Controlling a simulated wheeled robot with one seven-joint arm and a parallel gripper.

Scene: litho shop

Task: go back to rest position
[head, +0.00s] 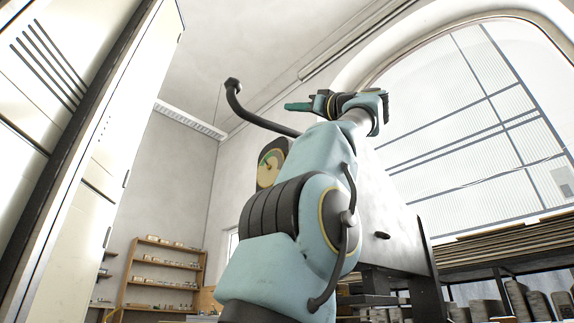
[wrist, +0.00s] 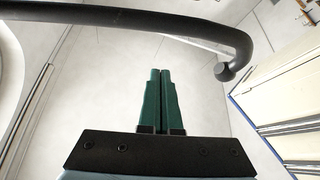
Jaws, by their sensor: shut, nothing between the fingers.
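My gripper (wrist: 160,73) shows in the wrist view with its two green fingers side by side and touching, nothing between them. In the head view my gripper (head: 287,106) is at the end of my raised arm, its green fingers pointing left, high above the rest of the room. My light blue arm fills the middle of the head view and hides part of what is behind it.
A dark bent bar (head: 245,113) with a knobbed end runs close to my gripper; the same bar (wrist: 150,20) crosses the top of the wrist view. Tall white cabinets (head: 85,190) stand left. A wooden shelf (head: 163,272) stands behind, a large arched window (head: 470,110) right.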

